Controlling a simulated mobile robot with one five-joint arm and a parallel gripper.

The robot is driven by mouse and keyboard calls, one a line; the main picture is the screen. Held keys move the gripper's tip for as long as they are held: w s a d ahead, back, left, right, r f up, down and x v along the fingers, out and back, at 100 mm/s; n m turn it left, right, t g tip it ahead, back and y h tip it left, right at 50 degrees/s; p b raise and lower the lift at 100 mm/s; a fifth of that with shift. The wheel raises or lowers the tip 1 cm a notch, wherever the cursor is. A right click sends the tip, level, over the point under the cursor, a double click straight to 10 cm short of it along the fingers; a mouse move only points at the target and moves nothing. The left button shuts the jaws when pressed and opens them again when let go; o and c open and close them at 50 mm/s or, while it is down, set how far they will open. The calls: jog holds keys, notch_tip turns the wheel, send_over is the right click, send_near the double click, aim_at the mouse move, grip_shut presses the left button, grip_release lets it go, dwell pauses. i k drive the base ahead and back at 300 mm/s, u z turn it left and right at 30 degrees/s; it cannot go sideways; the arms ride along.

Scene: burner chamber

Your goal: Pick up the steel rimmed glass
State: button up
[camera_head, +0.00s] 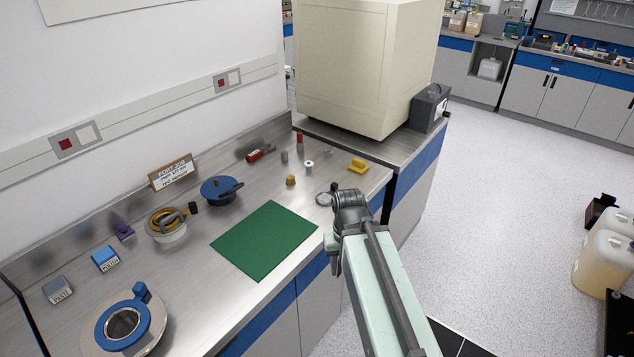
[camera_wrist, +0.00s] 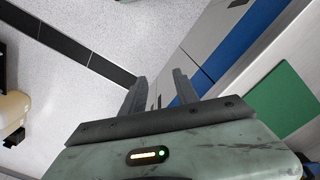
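A small round grey, glassy disc (camera_head: 324,199) lies on the steel bench near its front edge, just right of the green mat. It looks like the steel rimmed glass, though it is small and partly beside my arm in the head view. My gripper (camera_head: 347,203) is just right of it in that view, at the bench's front edge. In the wrist view my gripper (camera_wrist: 160,84) has its two fingers apart with nothing between them. Cabinet fronts and floor show beyond the fingers. The disc is not visible in the wrist view.
The green mat (camera_head: 264,240) also shows in the wrist view (camera_wrist: 286,100). A blue-lidded pot (camera_head: 220,190), a yellow-topped pot (camera_head: 167,226), a blue ring fixture (camera_head: 97,334) and several small parts stand on the bench. A large cream cabinet (camera_head: 345,65) stands behind.

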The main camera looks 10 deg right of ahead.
aim_at(328, 193)
jog(key=i, duration=0.55)
jog(key=u, duration=0.2)
jog(key=k, duration=0.65)
jog(key=u, duration=3.8)
jog(key=k, duration=1.6)
jog(key=z, duration=0.45)
